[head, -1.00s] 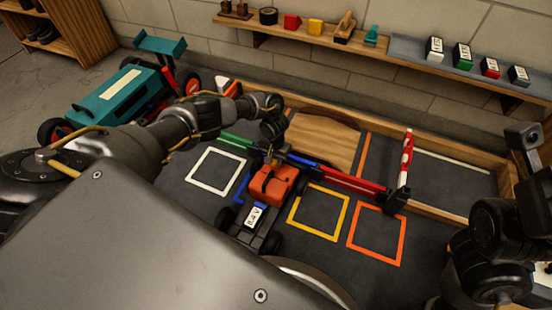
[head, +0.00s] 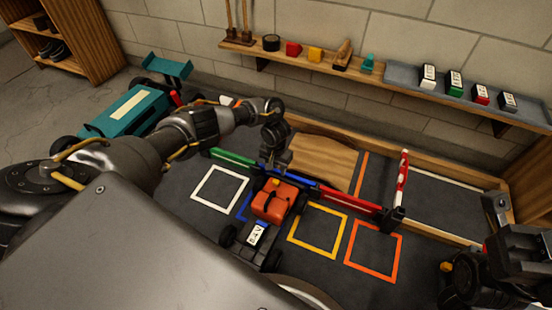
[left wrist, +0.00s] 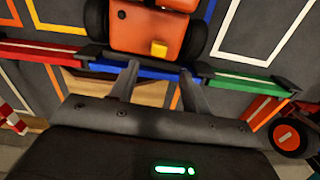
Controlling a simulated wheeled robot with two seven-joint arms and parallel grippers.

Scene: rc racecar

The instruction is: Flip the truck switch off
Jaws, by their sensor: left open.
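The orange truck (head: 271,204) stands on the dark mat with black wheels and a white-labelled battery (head: 256,235) at its near end. A small yellow block, which looks like the switch (head: 276,183), sits on the truck's far end; it also shows in the left wrist view (left wrist: 159,49). My left gripper (head: 275,168) is open, empty and just beyond that end. In the left wrist view its two fingers (left wrist: 158,82) point toward the truck, with the yellow block ahead between their lines. I see no clear contact. My right arm (head: 490,265) is at the lower right; its fingers cannot be made out.
A low barrier with green, blue and red bars (head: 340,198) crosses the mat beside the truck. A wooden ramp (head: 322,160) lies behind it. A teal car (head: 130,110) is at the left. A wall shelf (head: 400,80) holds small blocks.

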